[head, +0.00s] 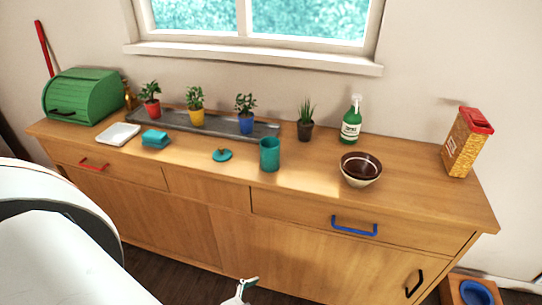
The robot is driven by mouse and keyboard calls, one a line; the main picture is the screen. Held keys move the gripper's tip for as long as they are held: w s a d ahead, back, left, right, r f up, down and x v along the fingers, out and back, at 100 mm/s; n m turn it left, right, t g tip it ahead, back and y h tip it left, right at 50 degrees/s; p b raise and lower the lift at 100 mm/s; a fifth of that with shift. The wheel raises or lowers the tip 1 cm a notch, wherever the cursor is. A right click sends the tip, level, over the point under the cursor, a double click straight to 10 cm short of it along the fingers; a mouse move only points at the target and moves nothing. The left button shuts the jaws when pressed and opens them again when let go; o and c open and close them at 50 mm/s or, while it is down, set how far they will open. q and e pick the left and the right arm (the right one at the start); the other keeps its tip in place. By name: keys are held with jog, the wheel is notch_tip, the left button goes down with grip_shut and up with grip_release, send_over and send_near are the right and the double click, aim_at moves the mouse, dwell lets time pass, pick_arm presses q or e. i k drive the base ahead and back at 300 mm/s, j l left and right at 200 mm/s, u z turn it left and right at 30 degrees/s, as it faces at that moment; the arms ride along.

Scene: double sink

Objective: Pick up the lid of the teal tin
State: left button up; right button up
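The teal tin (269,156) stands upright on the wooden counter, near its front edge and around the middle. The teal lid (222,155) is a flat round disc with a small knob on top. It lies on the counter just left of the tin, apart from it. I cannot make out either gripper clearly. A small pale piece shows at the bottom edge of the view, well below the lid, and I cannot tell what it is. Nothing is touching the lid or the tin.
A teal folded cloth (156,139) and a white dish (118,134) lie left of the lid. A long grey tray (180,128) with potted plants is behind. A brown bowl (361,169) and a green bottle (351,120) are to the right. Counter around the lid is clear.

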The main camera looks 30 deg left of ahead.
aim_at(222, 155)
jog(key=u, duration=1.4)
